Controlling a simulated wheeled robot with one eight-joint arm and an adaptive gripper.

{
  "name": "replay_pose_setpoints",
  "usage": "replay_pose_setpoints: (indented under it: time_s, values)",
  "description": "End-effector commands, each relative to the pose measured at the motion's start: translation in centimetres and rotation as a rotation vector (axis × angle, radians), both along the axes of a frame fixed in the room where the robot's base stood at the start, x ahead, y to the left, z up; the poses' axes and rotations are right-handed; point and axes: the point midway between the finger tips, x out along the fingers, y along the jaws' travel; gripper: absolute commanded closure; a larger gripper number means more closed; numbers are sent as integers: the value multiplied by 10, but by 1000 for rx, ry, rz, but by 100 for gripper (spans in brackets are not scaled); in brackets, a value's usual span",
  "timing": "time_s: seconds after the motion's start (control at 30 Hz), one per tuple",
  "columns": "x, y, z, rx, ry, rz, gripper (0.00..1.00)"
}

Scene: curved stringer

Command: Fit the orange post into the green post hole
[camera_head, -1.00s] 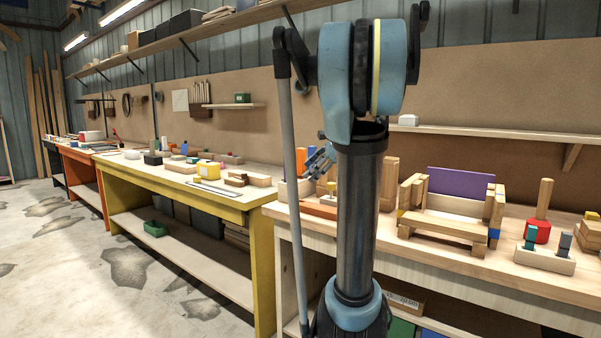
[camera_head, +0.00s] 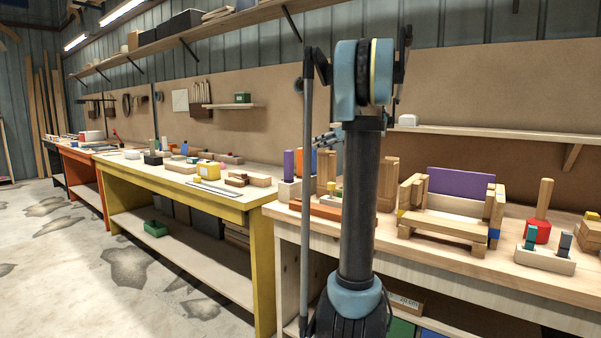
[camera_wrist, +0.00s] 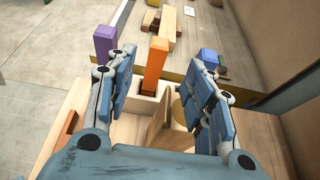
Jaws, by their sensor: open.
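The orange post (camera_wrist: 155,62) stands upright in a pale holder block (camera_wrist: 145,101) in the wrist view, between my two spread fingers. My gripper (camera_wrist: 166,54) is open and no finger visibly closes on the post. In the head view, the orange post (camera_head: 313,156) is partly hidden by my arm, beside a purple post (camera_head: 288,165). My gripper (camera_head: 324,139) shows there close to the posts, half behind my arm. I cannot make out a green post hole in either view.
The purple post (camera_wrist: 104,43) stands just left of the orange post. A wall shelf (camera_head: 500,138) runs above.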

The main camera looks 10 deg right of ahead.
Motion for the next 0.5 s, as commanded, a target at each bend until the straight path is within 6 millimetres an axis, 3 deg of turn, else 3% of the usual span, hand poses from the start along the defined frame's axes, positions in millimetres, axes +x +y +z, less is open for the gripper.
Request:
replay_pose_setpoints:
  time_s: [0.2, 0.5]
  values:
    - [25, 27, -15, 0, 0, 4, 52]
    - [43, 44, -25, -1, -1, 0, 52]
